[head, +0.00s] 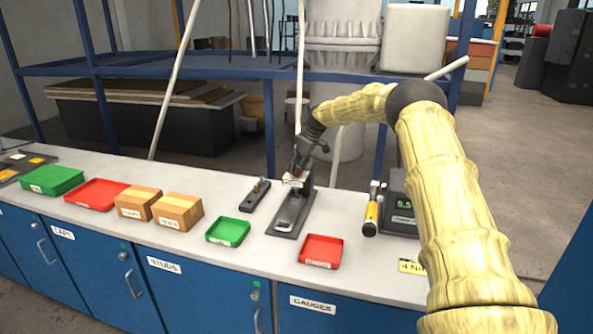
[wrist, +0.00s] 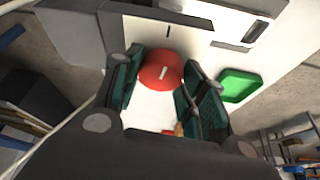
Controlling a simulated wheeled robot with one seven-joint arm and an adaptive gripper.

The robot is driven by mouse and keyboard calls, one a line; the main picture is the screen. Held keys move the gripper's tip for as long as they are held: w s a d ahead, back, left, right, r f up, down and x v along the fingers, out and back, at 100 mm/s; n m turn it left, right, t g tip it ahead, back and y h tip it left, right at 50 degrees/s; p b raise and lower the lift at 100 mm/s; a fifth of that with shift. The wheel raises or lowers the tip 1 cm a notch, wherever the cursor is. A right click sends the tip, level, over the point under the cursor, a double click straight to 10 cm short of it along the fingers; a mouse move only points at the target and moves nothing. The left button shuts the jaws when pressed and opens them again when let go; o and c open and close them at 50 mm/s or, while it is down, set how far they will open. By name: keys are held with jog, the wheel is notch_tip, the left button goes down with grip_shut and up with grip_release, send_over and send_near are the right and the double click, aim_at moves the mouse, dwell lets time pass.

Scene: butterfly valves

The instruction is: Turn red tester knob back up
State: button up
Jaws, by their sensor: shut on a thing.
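The red tester knob (wrist: 161,72) shows in the wrist view as a round red disc with a short white line, which stands slightly tilted. It sits before a pale plate (wrist: 190,42) with a short black mark beyond the knob. My gripper (wrist: 164,74) has a finger on each side of the knob and is shut on it. In the head view my gripper (head: 297,176) is at the upright of the dark tester stand (head: 307,205) on the bench. The knob itself is hidden there by the gripper.
On the bench (head: 130,230), a green tray (head: 228,232) stands left of the tester and a red tray (head: 321,251) right in front. A dark box with a display (head: 402,205) and a yellow-handled tool (head: 371,215) stand at right. Two cartons (head: 178,212) are further left.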

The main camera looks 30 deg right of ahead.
jog(key=shift+d+n, duration=0.15)
jog(key=shift+n, duration=0.55)
jog(key=o, duration=1)
jog(key=shift+s+d+y, duration=0.1)
jog(key=shift+y, duration=0.2)
jog(key=shift+a, duration=0.2)
jog(key=v, duration=1.2)
jog(key=shift+d, duration=0.1)
